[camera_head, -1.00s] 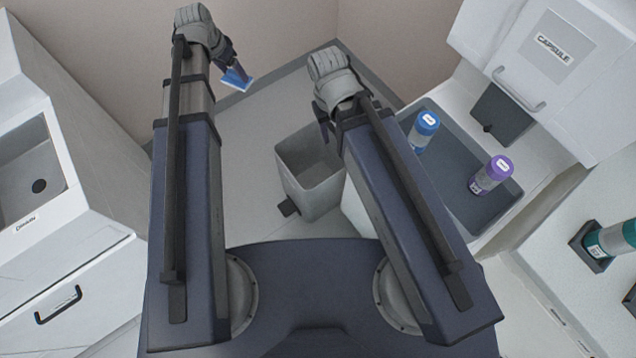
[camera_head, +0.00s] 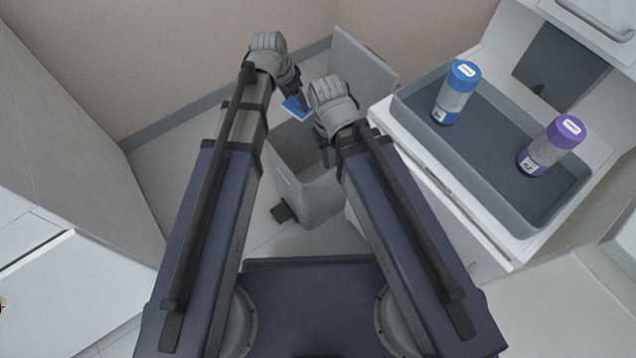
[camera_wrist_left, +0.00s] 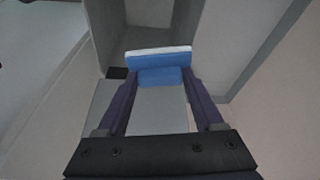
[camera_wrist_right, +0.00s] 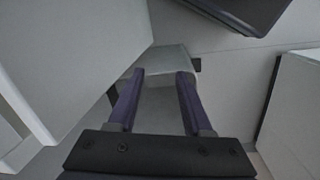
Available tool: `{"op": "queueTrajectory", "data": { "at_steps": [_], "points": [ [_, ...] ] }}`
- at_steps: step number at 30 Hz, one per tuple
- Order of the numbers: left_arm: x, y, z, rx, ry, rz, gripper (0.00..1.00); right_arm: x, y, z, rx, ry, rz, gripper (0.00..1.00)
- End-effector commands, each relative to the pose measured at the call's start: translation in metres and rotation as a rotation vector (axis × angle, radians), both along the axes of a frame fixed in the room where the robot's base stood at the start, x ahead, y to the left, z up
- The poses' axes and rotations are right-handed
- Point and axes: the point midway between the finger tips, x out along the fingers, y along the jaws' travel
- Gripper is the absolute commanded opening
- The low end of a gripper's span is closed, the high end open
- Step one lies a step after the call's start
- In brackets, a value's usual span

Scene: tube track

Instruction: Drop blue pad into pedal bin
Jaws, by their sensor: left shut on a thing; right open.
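The blue pad (camera_head: 296,107) is held in the fingers of my left gripper (camera_head: 300,98), above the far side of the bin's mouth. In the left wrist view the blue pad (camera_wrist_left: 159,60), with a pale top edge, spans the fingertips of my left gripper (camera_wrist_left: 160,82). The grey pedal bin (camera_head: 306,192) stands on the floor with its top open and a dark pedal (camera_head: 282,213) at its foot. My right gripper (camera_head: 323,155) is beside the bin's right rim. It is open and empty in the right wrist view (camera_wrist_right: 158,76).
A grey tray (camera_head: 447,148) on the right counter holds a blue-capped tube (camera_head: 456,95) and a purple-capped tube (camera_head: 551,146). A light grey upright panel (camera_head: 362,65) stands behind the bin; I cannot tell whether it is the lid. A white cabinet (camera_head: 70,290) is at left.

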Motion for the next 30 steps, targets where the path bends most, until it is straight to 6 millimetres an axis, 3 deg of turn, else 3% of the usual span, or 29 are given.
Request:
{"op": "queueTrajectory", "data": {
  "at_steps": [1,6,22,30],
  "points": [
    [-0.002,-0.007,-0.021,0.000,0.000,-0.011,0.24,0.000,0.000,-0.021,0.000,0.000,0.000,0.50],
    [-0.007,-0.024,-0.043,0.000,0.000,-0.038,0.24,0.000,0.000,-0.043,-0.001,0.000,0.000,0.50],
    [-0.010,-0.034,-0.056,0.000,0.000,-0.054,0.24,0.000,0.000,-0.056,-0.002,-0.001,0.000,0.50],
    [-0.010,-0.034,-0.081,0.000,0.000,-0.054,0.24,0.000,-0.001,-0.081,-0.003,-0.002,0.002,0.50]
  ]
}}
